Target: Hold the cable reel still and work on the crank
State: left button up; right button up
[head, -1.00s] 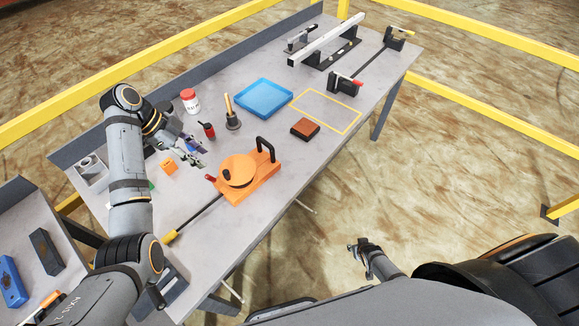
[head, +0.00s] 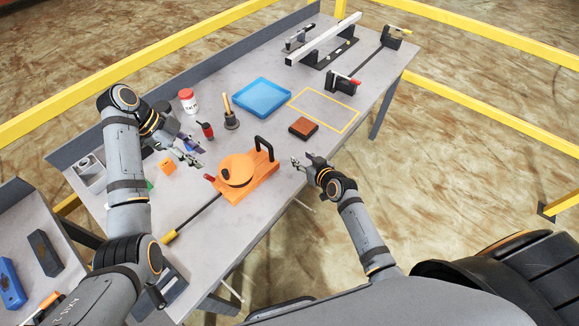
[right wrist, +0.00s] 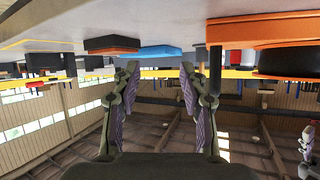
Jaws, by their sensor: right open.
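The orange cable reel (head: 239,170) sits on its orange base (head: 262,186) near the table's front edge. A black arched handle (head: 265,145) stands on the base's right end. The crank's red knob (head: 210,178) shows at the reel's left side. My left gripper (head: 197,156) hovers up and left of the reel, apart from it, and looks open and empty. My right gripper (head: 299,161) is open and empty, right of the handle at the table's front edge. In the right wrist view its fingers (right wrist: 158,88) are spread, with the reel's orange base (right wrist: 262,28) to the upper right.
A brown block (head: 303,127), a blue tray (head: 262,97) and a yellow outlined area (head: 325,110) lie beyond my right gripper. A black rod with yellow grip (head: 190,222) lies left of the reel.

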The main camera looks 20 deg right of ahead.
jog(key=n+y, duration=0.2)
send_near(272, 154)
jog(key=s, duration=0.1)
jog(key=x, duration=1)
jog(key=shift+w+d, duration=0.2)
jog(key=shift+r, duration=0.1)
grip_shut()
dwell(0.6)
